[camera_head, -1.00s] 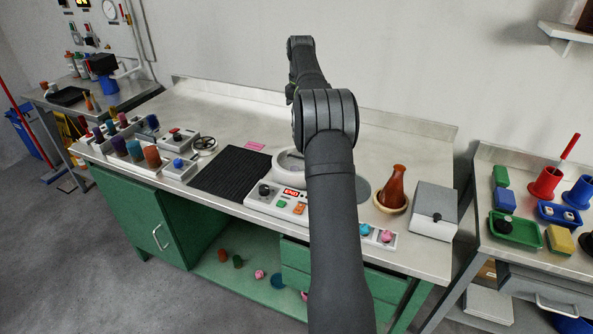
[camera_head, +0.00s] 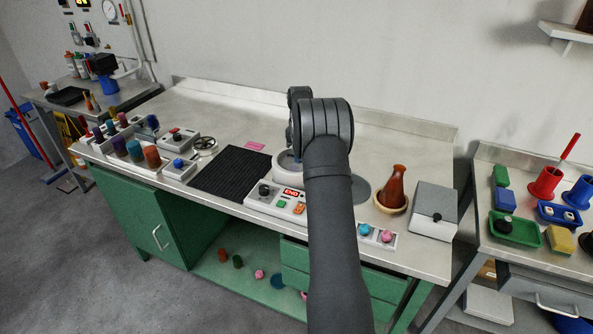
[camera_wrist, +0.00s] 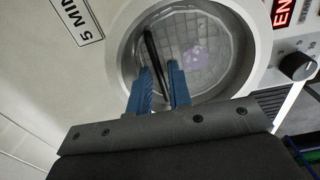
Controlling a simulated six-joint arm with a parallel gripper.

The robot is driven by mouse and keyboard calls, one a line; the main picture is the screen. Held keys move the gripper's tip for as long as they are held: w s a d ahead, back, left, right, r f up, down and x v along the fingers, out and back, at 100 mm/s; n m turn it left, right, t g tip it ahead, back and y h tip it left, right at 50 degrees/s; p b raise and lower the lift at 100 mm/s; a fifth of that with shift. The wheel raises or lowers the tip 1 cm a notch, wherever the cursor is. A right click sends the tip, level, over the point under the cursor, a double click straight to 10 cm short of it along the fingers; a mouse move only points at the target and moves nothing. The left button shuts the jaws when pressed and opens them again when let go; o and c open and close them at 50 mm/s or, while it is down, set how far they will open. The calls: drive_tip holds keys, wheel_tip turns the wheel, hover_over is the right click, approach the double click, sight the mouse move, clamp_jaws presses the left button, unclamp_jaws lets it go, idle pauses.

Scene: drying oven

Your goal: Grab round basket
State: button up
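The round basket (camera_wrist: 215,75) is in the wrist view, a shallow mesh-bottomed bowl inside the white circular well (camera_wrist: 254,50) of the drying device. A purple piece (camera_wrist: 193,56) lies in it. A thin dark bar (camera_wrist: 150,45), seemingly its handle, stands across the left part of the basket. My gripper (camera_wrist: 161,66) is over the basket's near side with its two blue fingers apart. The dark bar runs between them, with a gap visible. In the head view my arm hides the gripper and much of the well (camera_head: 283,166).
The device's control panel (camera_head: 277,201) has a red display and buttons. A black ribbed mat (camera_head: 230,172) lies left of it. A brown flask (camera_head: 396,184) and a grey box (camera_head: 433,211) stand to the right. The bench's back area is clear.

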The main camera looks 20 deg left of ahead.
drive_tip(key=shift+f, duration=0.9)
clamp_jaws()
drive_tip(key=shift+r, duration=0.1)
